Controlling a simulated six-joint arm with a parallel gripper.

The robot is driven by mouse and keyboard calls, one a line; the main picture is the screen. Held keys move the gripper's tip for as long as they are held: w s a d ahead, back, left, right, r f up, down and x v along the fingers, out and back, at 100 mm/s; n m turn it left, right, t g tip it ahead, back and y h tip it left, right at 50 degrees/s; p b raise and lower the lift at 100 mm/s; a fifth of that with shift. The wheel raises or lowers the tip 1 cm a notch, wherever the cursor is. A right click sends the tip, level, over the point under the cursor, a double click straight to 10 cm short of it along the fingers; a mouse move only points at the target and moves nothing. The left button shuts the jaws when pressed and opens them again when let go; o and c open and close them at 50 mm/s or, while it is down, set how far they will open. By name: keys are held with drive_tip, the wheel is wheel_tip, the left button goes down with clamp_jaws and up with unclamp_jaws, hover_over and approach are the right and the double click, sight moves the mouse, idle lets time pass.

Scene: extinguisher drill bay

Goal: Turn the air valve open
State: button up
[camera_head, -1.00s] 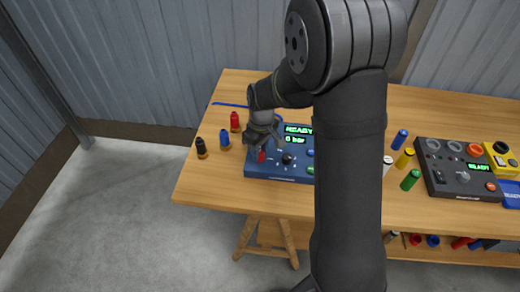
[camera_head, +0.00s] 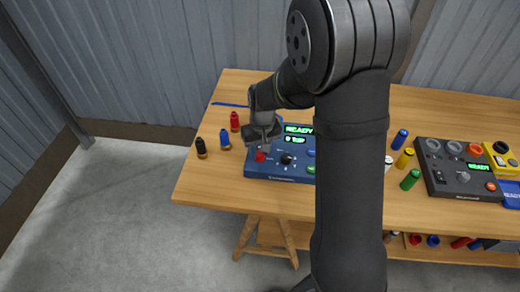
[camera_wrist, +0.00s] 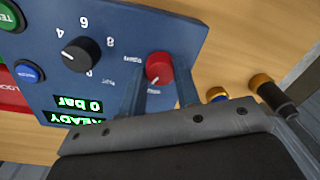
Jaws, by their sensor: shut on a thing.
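The air valve is a red knob (camera_head: 260,156) with a white mark, at the left end of the blue control panel (camera_head: 270,174) on the table. My gripper (camera_head: 262,140) reaches down over it. In the wrist view the red knob (camera_wrist: 159,66) sits between the two fingers of my gripper (camera_wrist: 156,72), which are shut on it. The panel's display (camera_wrist: 76,108) reads READY and 0 bar in green. The small labels around the knob are too blurred to read. My arm hides the panel's right end in the head view.
A black dial (camera_head: 287,159) sits right of the red knob. Red (camera_head: 235,121), blue (camera_head: 224,139) and black (camera_head: 201,148) cylinders stand left of the panel. A dark panel (camera_head: 460,172) stands at the right. Bare wood lies in front of the blue panel.

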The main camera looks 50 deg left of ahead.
sight(262, 155)
drive_tip(key=m, duration=0.6)
drive_tip(key=shift+m, duration=0.3)
drive_tip(key=m, duration=0.6)
drive_tip(key=shift+t, duration=0.3)
drive_tip(key=o, duration=1)
drive_tip(key=shift+c, duration=0.2)
wheel_tip(262, 155, up, 18)
drive_tip(key=shift+d+f, duration=0.25)
drive_tip(key=shift+d, duration=0.2)
drive_tip(key=shift+f, duration=0.1)
drive_tip(key=f, duration=1.7)
drive_tip(key=shift+a+f, duration=0.15)
drive_tip(key=shift+a, duration=0.25)
